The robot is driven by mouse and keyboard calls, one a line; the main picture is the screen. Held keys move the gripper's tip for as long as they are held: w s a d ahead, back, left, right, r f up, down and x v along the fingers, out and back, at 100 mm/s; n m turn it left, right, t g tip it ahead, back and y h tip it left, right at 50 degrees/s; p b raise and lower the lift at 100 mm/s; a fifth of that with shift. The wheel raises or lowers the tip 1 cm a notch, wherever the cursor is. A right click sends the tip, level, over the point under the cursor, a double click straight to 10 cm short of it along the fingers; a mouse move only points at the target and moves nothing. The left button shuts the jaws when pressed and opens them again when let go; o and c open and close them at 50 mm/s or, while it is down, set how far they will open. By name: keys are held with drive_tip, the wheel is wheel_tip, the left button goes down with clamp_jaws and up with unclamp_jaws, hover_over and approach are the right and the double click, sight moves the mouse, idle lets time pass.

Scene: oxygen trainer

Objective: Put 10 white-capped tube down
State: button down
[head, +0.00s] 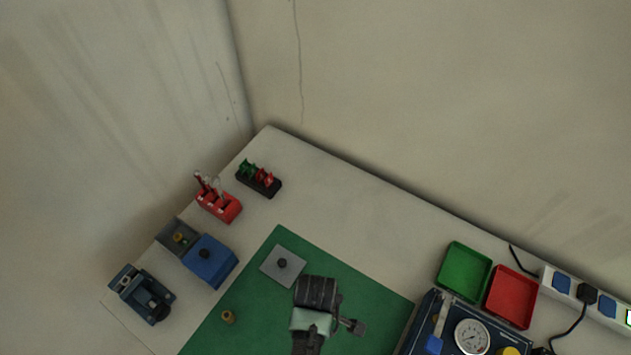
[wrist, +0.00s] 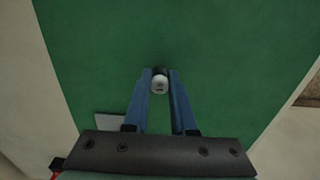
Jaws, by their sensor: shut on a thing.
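My gripper (wrist: 159,86) is shut on the white-capped tube (wrist: 159,84) in the wrist view. The cap shows as a small pale disc between the tips of the two blue fingers. The green mat (wrist: 215,45) lies beneath. In the head view my arm hangs over the green mat (head: 345,290), and the fingers and tube cannot be made out there. I cannot tell how high the tube is above the mat.
A grey plate with a black knob (head: 283,264) and a small brass piece (head: 228,317) lie on the mat. A red rack (head: 218,206), a black rack (head: 258,184) and a blue box (head: 211,262) stand left. Green (head: 464,270) and red (head: 511,297) trays and a gauge panel (head: 472,337) are right.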

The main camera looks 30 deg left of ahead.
drive_tip(key=shift+f, duration=0.4)
drive_tip(key=shift+f, duration=0.1)
drive_tip(key=c, duration=0.7)
unclamp_jaws()
drive_tip(key=shift+c, duration=0.2)
wheel_tip(320, 180, up, 12)
drive_tip(key=shift+r, duration=0.2)
